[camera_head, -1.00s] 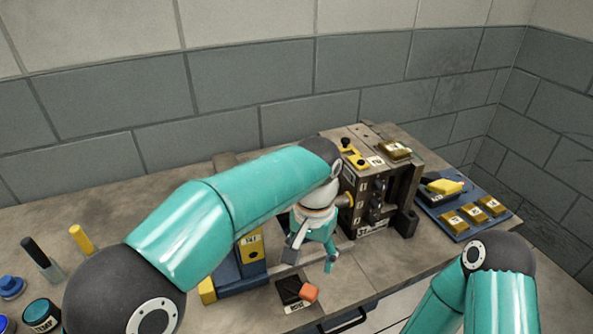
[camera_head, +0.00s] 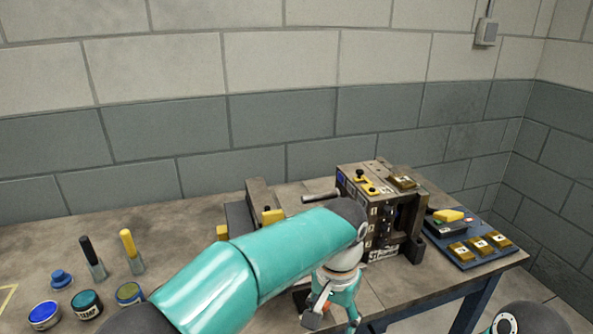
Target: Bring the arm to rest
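My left arm crosses the front of the bench from the lower left. Its gripper (camera_head: 333,322) hangs low at the bottom edge, in front of the mould block (camera_head: 385,255), with the fingers apart and no object visible between them. A bit of orange shows beside the gripper, mostly hidden by it. Only a rounded joint of my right arm shows at the bottom right corner; the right gripper is out of view.
A blue tray (camera_head: 467,262) with yellow-topped blocks stands right of the mould block. The back-left bench is clear.

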